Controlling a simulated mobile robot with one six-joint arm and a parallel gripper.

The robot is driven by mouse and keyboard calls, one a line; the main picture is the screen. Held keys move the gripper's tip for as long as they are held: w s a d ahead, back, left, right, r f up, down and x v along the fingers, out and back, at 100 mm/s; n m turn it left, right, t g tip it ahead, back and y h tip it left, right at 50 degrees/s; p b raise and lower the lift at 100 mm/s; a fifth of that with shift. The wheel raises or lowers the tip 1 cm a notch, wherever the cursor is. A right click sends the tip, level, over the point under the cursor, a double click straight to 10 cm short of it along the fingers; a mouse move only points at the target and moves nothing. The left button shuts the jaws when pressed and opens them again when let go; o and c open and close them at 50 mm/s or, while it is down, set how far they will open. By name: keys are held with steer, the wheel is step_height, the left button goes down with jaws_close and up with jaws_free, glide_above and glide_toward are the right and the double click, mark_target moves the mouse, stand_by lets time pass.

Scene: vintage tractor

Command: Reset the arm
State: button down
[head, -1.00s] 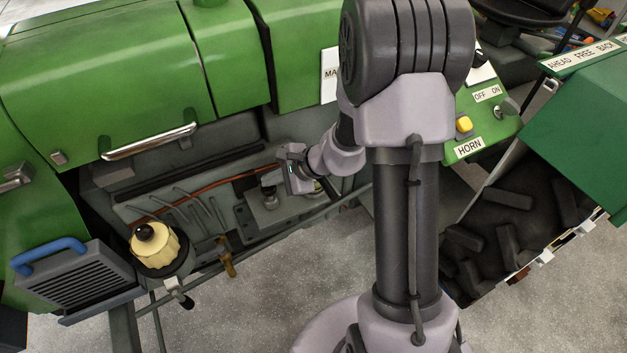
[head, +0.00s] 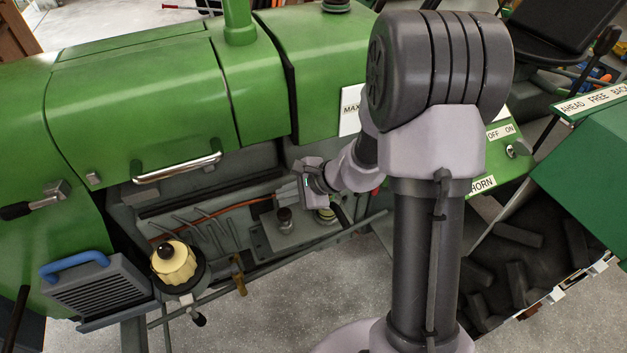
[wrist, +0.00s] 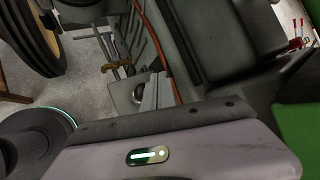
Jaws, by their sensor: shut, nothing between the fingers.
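My one arm rises in the middle of the head view, with its big dark joint at the top and its forearm reaching back toward the tractor's side. The end of the arm is above the grey engine block with a dark round knob (head: 284,215), below the green hood. In the wrist view my gripper (wrist: 158,82) shows as two pale fingers together, with nothing between them. They appear over the grey engine side, near an orange cable (wrist: 158,50). The fingertips are hard to make out in the head view.
The green hood (head: 140,105) with its chrome handle is behind and left. The HORN panel (head: 483,185) and a large tyre (head: 510,250) are right. Clear floor shows in front.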

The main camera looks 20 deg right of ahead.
steer(key=shift+r, duration=0.1)
steer(key=s+a+r+n+g, duration=0.1)
steer(key=s+a+r+n, duration=0.35)
steer(key=s+r, duration=0.3)
steer(key=s+a+r+n+g, duration=0.1)
steer(key=s+a+r+n, duration=0.4)
steer(key=r, duration=0.3)
steer(key=s+d+r+n+h, duration=0.1)
steer(key=s+d+n+h, duration=0.1)
steer(key=s, duration=0.4)
steer(key=s+d+r+n+t+h+b, duration=0.1)
steer(key=s+d+n+h, duration=0.1)
steer(key=s, duration=0.4)
steer(key=shift+d+r+n, duration=0.35)
steer(key=shift+d, duration=0.1)
